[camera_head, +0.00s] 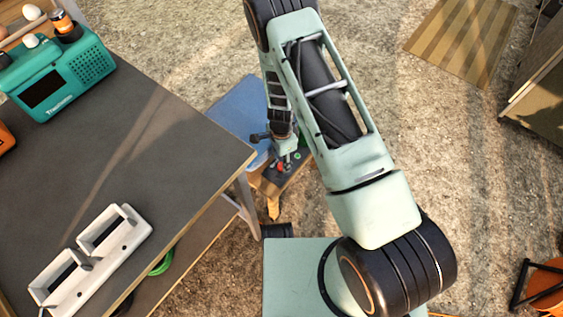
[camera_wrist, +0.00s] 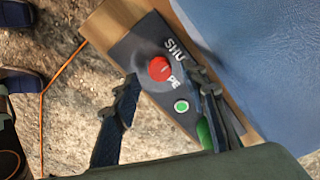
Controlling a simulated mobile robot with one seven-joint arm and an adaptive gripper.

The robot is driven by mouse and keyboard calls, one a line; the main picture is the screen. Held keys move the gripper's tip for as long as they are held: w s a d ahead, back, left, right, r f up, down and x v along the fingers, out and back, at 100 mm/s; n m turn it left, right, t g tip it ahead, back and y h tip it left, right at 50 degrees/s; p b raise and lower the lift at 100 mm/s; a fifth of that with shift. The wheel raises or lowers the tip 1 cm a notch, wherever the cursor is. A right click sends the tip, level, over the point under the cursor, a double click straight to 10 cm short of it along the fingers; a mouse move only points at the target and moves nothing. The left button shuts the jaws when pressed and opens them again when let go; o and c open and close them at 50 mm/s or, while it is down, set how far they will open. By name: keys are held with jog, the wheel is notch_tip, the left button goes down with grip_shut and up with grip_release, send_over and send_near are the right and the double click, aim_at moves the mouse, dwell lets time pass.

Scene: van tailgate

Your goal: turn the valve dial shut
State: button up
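The valve dial (camera_wrist: 160,68) is a round red knob with a small pale mark, set on a dark panel (camera_wrist: 140,43). The panel carries partly covered white lettering, "SHU" and "PE", and a green round spot (camera_wrist: 181,106). My gripper (camera_wrist: 164,78) is open, its two dark fingers spread either side of the dial in the wrist view. I cannot tell whether they touch it. In the head view the red dial (camera_head: 281,167) shows just below my gripper (camera_head: 284,152), partly hidden by it.
The panel sits on a wooden board (camera_wrist: 103,25) beside a blue surface (camera_wrist: 255,50). In the head view a dark table (camera_head: 150,130) stands at left, with a teal radio (camera_head: 90,65) and a white two-handled object (camera_head: 95,255).

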aim_at(281, 165)
notch_tip(281, 165, up, 10)
jog(key=shift+f, duration=0.25)
dwell(0.5)
